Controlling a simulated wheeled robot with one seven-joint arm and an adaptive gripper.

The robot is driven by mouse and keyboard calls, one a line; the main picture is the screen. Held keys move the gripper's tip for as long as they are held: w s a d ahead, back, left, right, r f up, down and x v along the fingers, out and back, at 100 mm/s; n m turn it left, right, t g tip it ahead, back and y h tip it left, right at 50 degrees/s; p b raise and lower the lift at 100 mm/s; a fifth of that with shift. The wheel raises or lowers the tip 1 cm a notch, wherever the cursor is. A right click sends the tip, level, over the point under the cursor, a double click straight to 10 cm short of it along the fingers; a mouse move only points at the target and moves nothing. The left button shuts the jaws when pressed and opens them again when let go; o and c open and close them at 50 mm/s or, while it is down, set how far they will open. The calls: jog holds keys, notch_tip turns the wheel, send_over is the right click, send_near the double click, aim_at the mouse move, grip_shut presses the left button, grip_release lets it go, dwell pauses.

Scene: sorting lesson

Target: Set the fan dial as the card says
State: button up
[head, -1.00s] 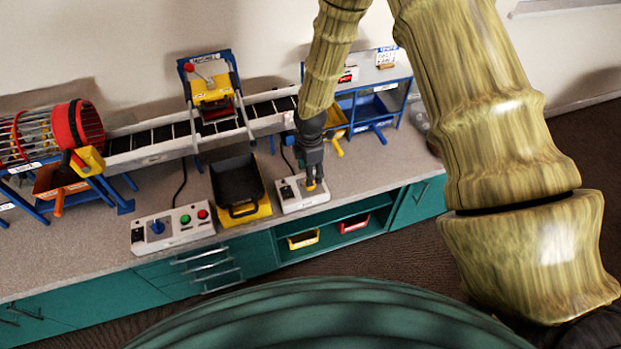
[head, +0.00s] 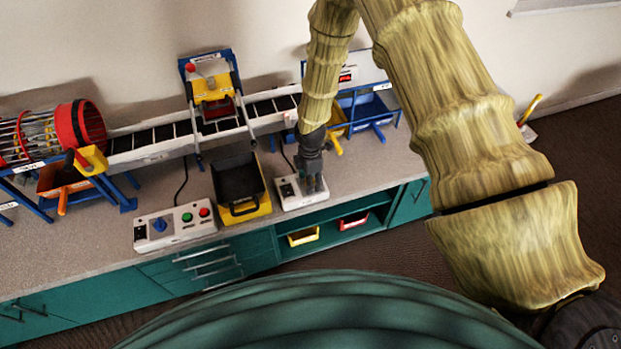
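A small white control box (head: 288,191) with a dark switch sits on the counter, right of the black tray. My gripper (head: 315,188) points down over the right part of this box, with its fingertips at or just above its top. The fingers hide whatever knob is there, so I cannot tell whether they touch or grip it. The gap between the fingers is too small to read. A blue dial (head: 159,225) sits on another white panel (head: 175,238), beside green and red buttons. No card text is readable; my arm covers the area of the board at the back right.
A black tray (head: 232,180) on a yellow base stands left of the small box. A conveyor (head: 150,148) runs behind, with a red-rimmed drum (head: 80,127) at its left end. Blue racks with bins (head: 372,108) stand behind right. The counter's right front is clear.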

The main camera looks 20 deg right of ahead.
jog(key=c, duration=0.7)
jog(key=shift+c, duration=0.2)
jog(key=shift+m, duration=0.3)
jog(key=m+b, duration=0.3)
jog(key=m, duration=0.1)
jog(key=shift+f+m, duration=0.1)
jog(key=shift+m, duration=0.2)
jog(key=m+b, duration=0.2)
jog(key=m, duration=0.4)
jog(key=m+b, duration=0.1)
jog(key=m, duration=0.5)
jog(key=shift+m, duration=0.4)
jog(key=m+b, duration=0.1)
jog(key=m, duration=0.4)
jog(key=shift+m, duration=0.4)
jog(key=shift+w+r, duration=0.1)
jog(key=shift+r, duration=0.1)
